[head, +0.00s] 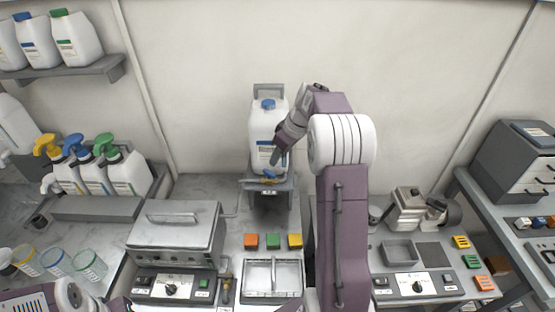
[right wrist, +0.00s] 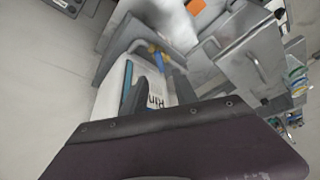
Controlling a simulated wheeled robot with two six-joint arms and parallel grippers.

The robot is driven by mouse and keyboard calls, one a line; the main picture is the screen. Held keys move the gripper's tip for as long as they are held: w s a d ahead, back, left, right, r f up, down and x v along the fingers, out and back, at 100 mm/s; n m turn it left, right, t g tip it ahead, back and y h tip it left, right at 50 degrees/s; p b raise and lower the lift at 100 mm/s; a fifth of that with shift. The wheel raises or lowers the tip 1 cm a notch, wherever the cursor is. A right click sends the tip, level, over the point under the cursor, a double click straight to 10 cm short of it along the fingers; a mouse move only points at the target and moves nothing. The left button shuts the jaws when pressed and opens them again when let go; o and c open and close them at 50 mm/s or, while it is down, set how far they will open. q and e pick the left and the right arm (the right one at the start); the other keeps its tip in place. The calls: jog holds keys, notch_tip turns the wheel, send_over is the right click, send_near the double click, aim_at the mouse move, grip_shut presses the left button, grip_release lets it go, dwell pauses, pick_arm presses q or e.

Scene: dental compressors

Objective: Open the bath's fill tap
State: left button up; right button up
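A white jug (head: 262,130) with a blue cap stands on a grey stand (head: 257,185) at the back wall. A small tap with a blue lever (head: 268,173) sits low at the jug's front; in the right wrist view the blue lever (right wrist: 160,62) and a brass-coloured part show beyond the fingers. The metal bath (head: 172,240), its lid down, stands left of the stand. My right gripper (head: 279,156) is in front of the jug's label, just above the tap. In the right wrist view its dark fingers (right wrist: 160,85) are apart with nothing between them. My left gripper is out of view.
Orange, green and yellow blocks (head: 271,241) lie before the stand, behind a divided metal tray (head: 272,276). A grey drawer cabinet (head: 515,160) is right. A thin pipe runs between bath and stand.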

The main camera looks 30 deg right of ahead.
jog(key=a+f+m+y, duration=0.1)
jog(key=a+m+y, duration=0.3)
jog(key=a+m, duration=0.55)
jog(key=m+t+b, duration=0.6)
jog(key=m+t, duration=0.3)
jog(key=m, duration=1.8)
send_near(270, 173)
jog(key=shift+n+h, duration=0.25)
jog(key=shift+h, duration=0.15)
jog(key=p+x, duration=0.1)
jog(key=x, duration=0.7)
jog(key=shift+w+a+p, duration=0.15)
jog(key=shift+a+p, duration=0.05)
jog(key=shift+p, duration=0.15)
